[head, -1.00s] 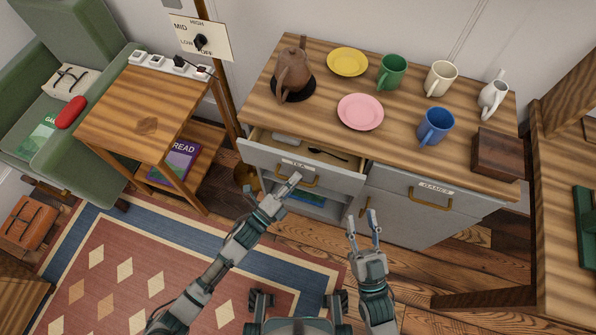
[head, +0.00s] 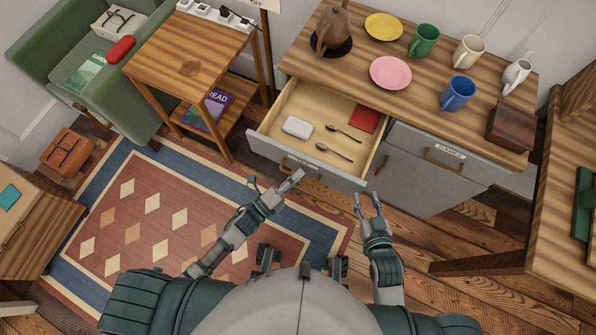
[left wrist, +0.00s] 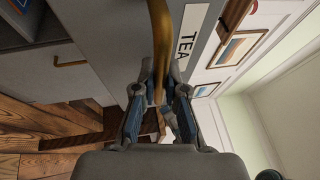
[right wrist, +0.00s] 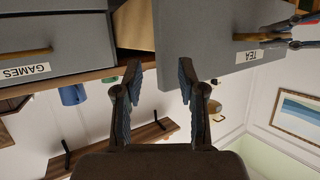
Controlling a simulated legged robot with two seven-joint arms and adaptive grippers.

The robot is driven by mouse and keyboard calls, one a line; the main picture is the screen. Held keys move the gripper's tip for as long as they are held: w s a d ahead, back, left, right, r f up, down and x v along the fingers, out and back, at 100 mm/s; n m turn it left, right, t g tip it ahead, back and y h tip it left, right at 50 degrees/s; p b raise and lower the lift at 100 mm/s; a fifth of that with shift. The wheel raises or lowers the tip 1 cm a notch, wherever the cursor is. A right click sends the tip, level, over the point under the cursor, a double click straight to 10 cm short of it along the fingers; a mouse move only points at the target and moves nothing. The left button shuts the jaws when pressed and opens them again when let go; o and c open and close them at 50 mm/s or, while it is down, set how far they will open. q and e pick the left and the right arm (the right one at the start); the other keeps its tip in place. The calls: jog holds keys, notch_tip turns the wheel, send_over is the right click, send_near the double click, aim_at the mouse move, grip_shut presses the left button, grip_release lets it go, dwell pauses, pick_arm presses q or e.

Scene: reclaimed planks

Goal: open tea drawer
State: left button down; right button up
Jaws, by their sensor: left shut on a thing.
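The tea drawer (head: 306,108) is pulled well out of the cabinet in the head view. Inside lie a white box (head: 297,127), two dark spoons (head: 343,132) and a red flat item (head: 364,118). My left gripper (head: 294,177) is at the drawer front; in the left wrist view its fingers close around the brass handle (left wrist: 160,35) beside the TEA label (left wrist: 187,42). My right gripper (head: 368,200) is open and empty, in front of the cabinet; it also shows in the right wrist view (right wrist: 160,78), fingers apart, near the drawer front.
The shut games drawer (head: 435,155) is to the right. The cabinet top (head: 425,75) holds a teapot (head: 333,28), plates, several mugs and a dark wooden box (head: 511,125). A side table (head: 188,62) stands left. The patterned rug (head: 150,220) is clear.

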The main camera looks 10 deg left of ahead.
pick_arm(q)
jog(key=shift+s+d+f, duration=0.1)
jog(key=shift+s+f, duration=0.1)
jog(key=shift+f, duration=0.15)
jog(key=c, duration=1.5)
grip_release()
jog(key=o, duration=0.3)
jog(key=shift+w+r, duration=0.1)
jog(key=shift+r, duration=0.05)
jog(key=v, duration=1.2)
